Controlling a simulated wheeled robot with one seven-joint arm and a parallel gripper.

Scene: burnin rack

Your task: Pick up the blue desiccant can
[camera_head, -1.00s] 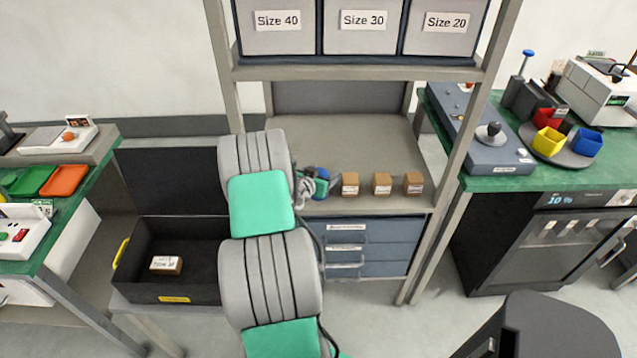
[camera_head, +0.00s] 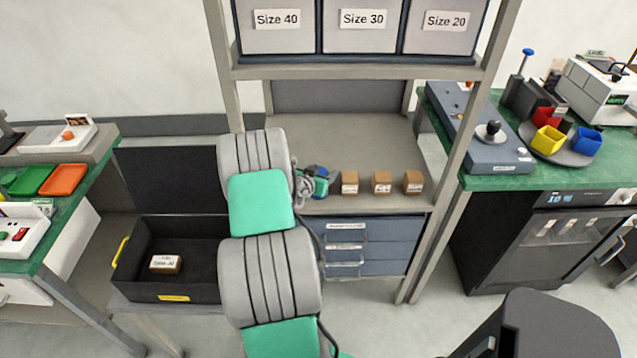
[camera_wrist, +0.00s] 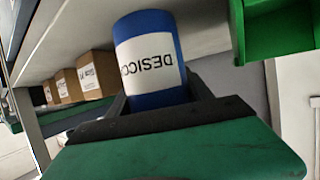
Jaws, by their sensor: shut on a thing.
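The blue desiccant can (camera_wrist: 183,92) has a white label with upside-down dark letters in the wrist view. My gripper (camera_wrist: 160,100) is shut on it, with one dark finger on each side of the can. In the head view my gripper (camera_head: 314,184) is at the front left of the grey shelf, left of the brown boxes. The can is mostly hidden there behind my wrist. I cannot tell whether the can still touches the shelf.
Brown boxes (camera_head: 382,183) stand in a row on the shelf (camera_head: 345,145), right of my gripper. Blue drawers (camera_head: 372,248) are below. An open black case (camera_head: 135,272) with a small labelled box (camera_head: 165,264) lies at left. A green bin (camera_wrist: 275,30) shows in the wrist view.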

